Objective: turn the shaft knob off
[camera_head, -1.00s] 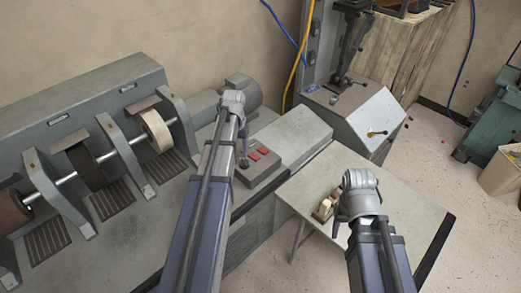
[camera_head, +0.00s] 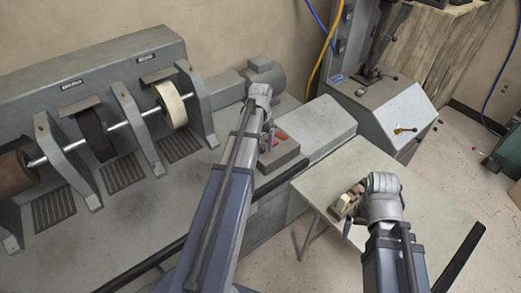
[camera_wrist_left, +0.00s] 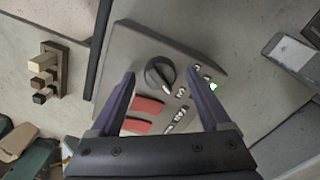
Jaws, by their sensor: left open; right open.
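The shaft knob is a round dark dial (camera_wrist_left: 160,73) with a pale pointer line, on the grey control box. In the left wrist view it lies between and just beyond the fingertips of my left gripper (camera_wrist_left: 165,80), which is open around empty space. A small green light (camera_wrist_left: 213,86) glows beside the knob's markings. Two red switches (camera_wrist_left: 143,113) are on the same panel. In the head view my left gripper (camera_head: 268,135) hangs over the control box (camera_head: 277,160) and hides the knob. My right gripper (camera_head: 350,218) is open over the side table, partly hidden by its wrist.
The grinding machine (camera_head: 90,60) with its shaft and wheels stands at left. A grey machine (camera_head: 385,105) with a brass lever stands at the back right.

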